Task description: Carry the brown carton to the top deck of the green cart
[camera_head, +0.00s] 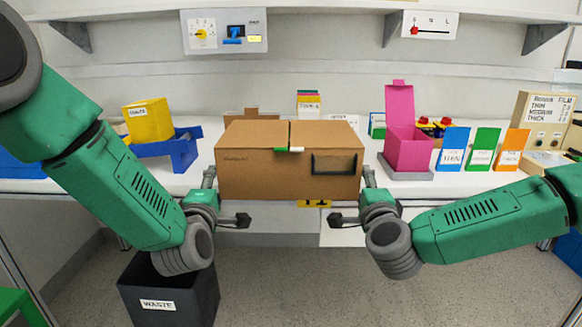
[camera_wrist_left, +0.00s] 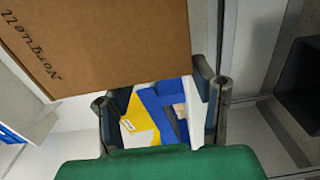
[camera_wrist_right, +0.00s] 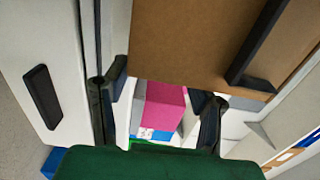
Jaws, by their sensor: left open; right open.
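The brown carton (camera_head: 255,175) is a closed box with a black handle on its front, at the middle of the counter in the head view. It also fills the upper part of the left wrist view (camera_wrist_left: 110,40) and shows in the right wrist view (camera_wrist_right: 190,40). My left gripper (camera_head: 226,199) is open at the carton's lower left side. My right gripper (camera_head: 351,198) is open at its lower right side. Neither has the carton between its fingers; I cannot tell whether they touch it. A green surface (camera_head: 17,305) at the lower left may be the green cart; most is out of view.
A black waste bin (camera_head: 170,305) stands on the floor below my left arm. A blue bin (camera_head: 170,150) with a yellow box (camera_head: 148,121) is left of the carton. A pink box (camera_head: 408,148) and coloured cards (camera_head: 482,149) stand to the right. A shelf runs above.

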